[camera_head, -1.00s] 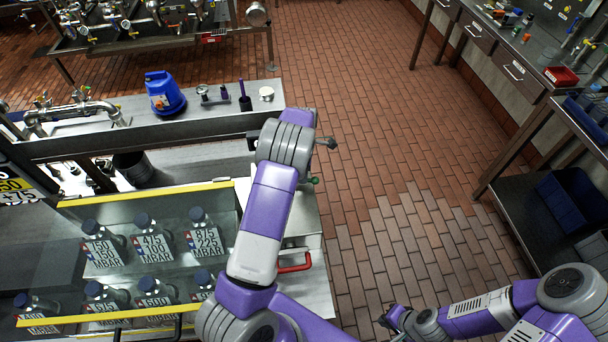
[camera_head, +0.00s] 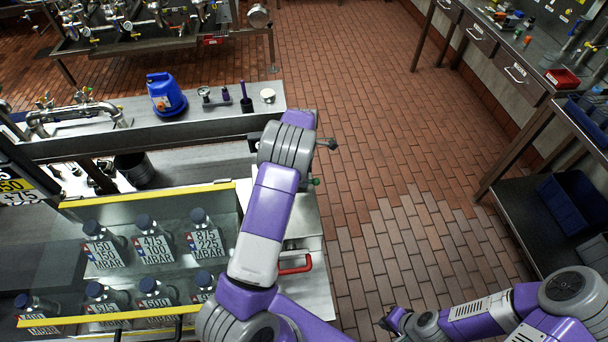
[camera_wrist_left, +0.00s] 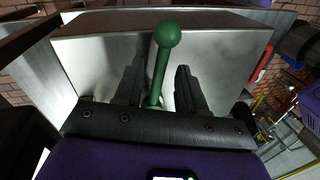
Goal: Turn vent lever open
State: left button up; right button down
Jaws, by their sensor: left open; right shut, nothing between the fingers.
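A green lever with a round ball knob (camera_wrist_left: 166,40) stands out from a grey metal box (camera_wrist_left: 95,55) in the left wrist view. I take it to be the vent lever. My left gripper (camera_wrist_left: 158,78) is open, with one dark finger on each side of the lever's rod. The knob reaches past the fingertips. I cannot tell whether either finger touches the rod. In the head view only the green knob (camera_head: 315,181) shows, and my left arm hides the left fingers. My right gripper (camera_head: 388,321) is shut and empty over the brick floor at the lower right.
A red handle (camera_head: 296,264) is on the same box, to the right in the wrist view. A glass-fronted case with several labelled bottles (camera_head: 152,247) stands to the left. A blue jug (camera_head: 165,93) is on the steel shelf (camera_head: 205,128) behind. The brick floor at centre is clear.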

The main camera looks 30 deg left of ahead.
pick_arm(q)
notch_tip(320, 180, up, 7)
jog(key=w, duration=0.1)
jog(key=shift+w+a+r, duration=0.15)
jog(key=shift+a+r, duration=0.05)
jog(key=shift+a, duration=0.15)
dwell(0.4)
